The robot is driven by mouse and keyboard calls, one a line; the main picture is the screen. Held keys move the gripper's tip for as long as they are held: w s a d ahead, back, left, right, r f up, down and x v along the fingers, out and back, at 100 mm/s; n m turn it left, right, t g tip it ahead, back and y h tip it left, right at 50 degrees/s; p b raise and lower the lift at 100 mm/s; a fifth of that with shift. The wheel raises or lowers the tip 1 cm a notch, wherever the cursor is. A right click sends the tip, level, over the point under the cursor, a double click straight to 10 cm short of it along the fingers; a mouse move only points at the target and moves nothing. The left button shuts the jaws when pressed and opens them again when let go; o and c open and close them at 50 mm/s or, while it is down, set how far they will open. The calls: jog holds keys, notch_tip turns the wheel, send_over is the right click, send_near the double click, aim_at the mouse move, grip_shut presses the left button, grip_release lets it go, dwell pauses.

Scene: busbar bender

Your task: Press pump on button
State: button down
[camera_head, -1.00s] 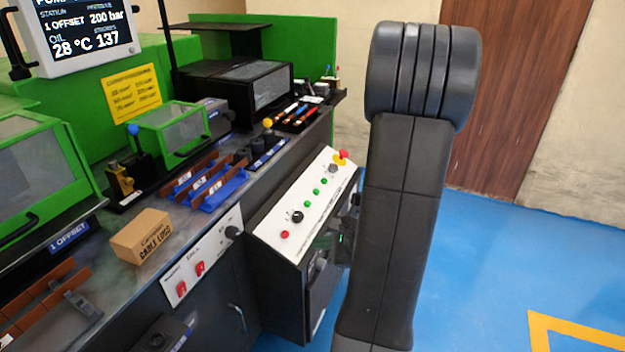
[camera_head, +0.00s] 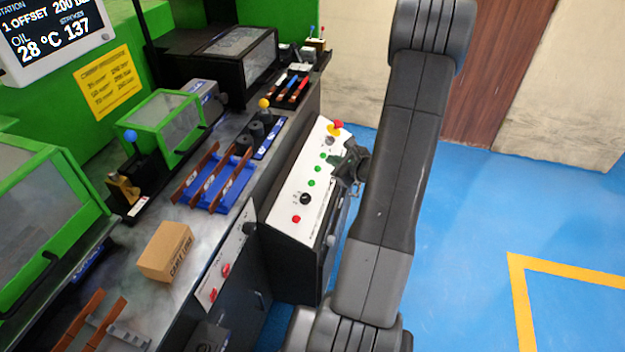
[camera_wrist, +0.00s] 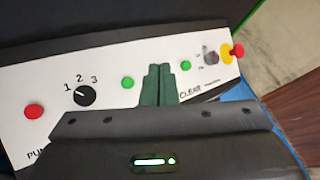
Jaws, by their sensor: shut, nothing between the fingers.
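The white control panel (camera_head: 283,217) slopes on the front of the bench. In the head view it carries a red button (camera_head: 296,219), a black knob (camera_head: 305,199) and green buttons (camera_head: 311,183). The wrist view shows the red button (camera_wrist: 33,111), the 1-2-3 knob (camera_wrist: 84,96) and two green buttons (camera_wrist: 128,82) (camera_wrist: 185,66). My gripper (camera_wrist: 157,72) is shut and empty, its dark green fingertips between these two green buttons, hiding the panel there. It also shows beside the panel in the head view (camera_head: 340,160). Contact is unclear. The label starting "PU" is cut off.
A red-and-yellow emergency stop (camera_head: 337,127) and a small selector switch (camera_wrist: 210,56) sit at the panel's far end. A cardboard box (camera_head: 165,252) and blue holder (camera_head: 215,185) lie on the bench. The blue floor at right is clear.

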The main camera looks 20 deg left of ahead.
aim_at(311, 179)
jog(key=a+f+b, duration=0.1)
jog(key=f, duration=0.1)
jog(key=a+f+b, duration=0.1)
jog(key=f, duration=0.1)
jog(key=a+f+b, duration=0.1)
jog(key=f+b, duration=0.1)
jog(key=shift+f, duration=0.2)
jog(key=shift+a+f+b, duration=0.5)
jog(key=shift+f+b, duration=0.25)
jog(key=shift+b, duration=0.25)
jog(key=shift+f, duration=0.15)
dwell(1.2)
jog(key=shift+a+f+b, duration=0.2)
jog(key=shift+f+b, duration=0.05)
jog(key=shift+b, duration=0.4)
jog(key=shift+a+f+b, duration=0.25)
jog(key=shift+f+b, duration=0.2)
jog(key=shift+b, duration=0.2)
dwell(0.5)
jog(key=shift+r, duration=0.1)
jog(key=shift+d+r+p, duration=0.45)
jog(key=shift+r+p, duration=0.05)
jog(key=shift+r, duration=0.3)
